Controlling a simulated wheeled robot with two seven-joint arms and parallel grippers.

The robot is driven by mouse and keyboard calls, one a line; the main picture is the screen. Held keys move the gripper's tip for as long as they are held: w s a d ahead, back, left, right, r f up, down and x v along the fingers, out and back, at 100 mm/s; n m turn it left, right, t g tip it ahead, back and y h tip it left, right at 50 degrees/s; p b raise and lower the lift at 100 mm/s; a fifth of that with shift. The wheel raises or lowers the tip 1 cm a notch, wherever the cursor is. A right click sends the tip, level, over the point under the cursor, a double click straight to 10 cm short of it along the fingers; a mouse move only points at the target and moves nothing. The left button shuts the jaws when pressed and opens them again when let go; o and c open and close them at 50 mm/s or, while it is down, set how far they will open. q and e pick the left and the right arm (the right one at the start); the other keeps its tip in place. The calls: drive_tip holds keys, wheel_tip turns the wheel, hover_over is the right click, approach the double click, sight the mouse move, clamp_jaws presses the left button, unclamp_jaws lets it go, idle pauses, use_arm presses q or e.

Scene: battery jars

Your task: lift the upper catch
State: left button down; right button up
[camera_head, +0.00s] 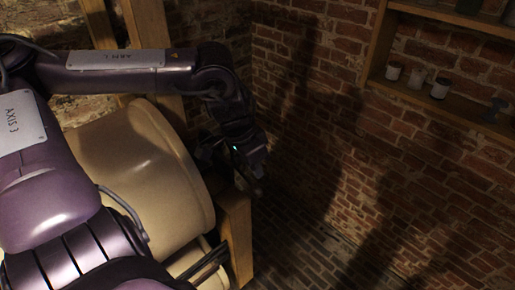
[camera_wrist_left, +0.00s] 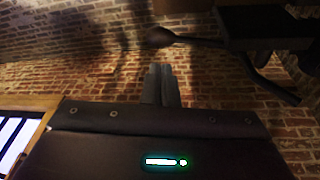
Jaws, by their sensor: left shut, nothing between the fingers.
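My left gripper (camera_head: 257,186) hangs at the end of its arm beside the top of a wooden post, small and dark in the head view. In the left wrist view its two grey fingers (camera_wrist_left: 161,84) are together, with nothing between them. Beyond the fingertips, a dark lever with a rounded knob (camera_wrist_left: 160,37) reaches left from a dark block (camera_wrist_left: 265,22). The knob appears just above the fingertips in the picture, with no clear contact. This may be a catch; I cannot tell whether it is the upper one. No catch can be made out in the head view. My right gripper is not in view.
The wooden post (camera_head: 237,238) stands below the gripper. A large cream rounded body (camera_head: 140,165) lies behind my arm. A wooden shelf (camera_head: 455,112) with small jars (camera_head: 440,88) hangs at the right. Brick walls enclose the corner; the middle floor looks clear.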

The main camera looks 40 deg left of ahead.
use_arm(q)
wheel_tip(320, 180, up, 10)
drive_tip(key=s+d+b, duration=0.2)
drive_tip(key=b, duration=0.1)
drive_tip(key=shift+s+d, duration=0.35)
drive_tip(key=shift+d, duration=0.05)
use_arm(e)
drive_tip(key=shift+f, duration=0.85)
use_arm(q)
drive_tip(key=shift+a+f, duration=0.1)
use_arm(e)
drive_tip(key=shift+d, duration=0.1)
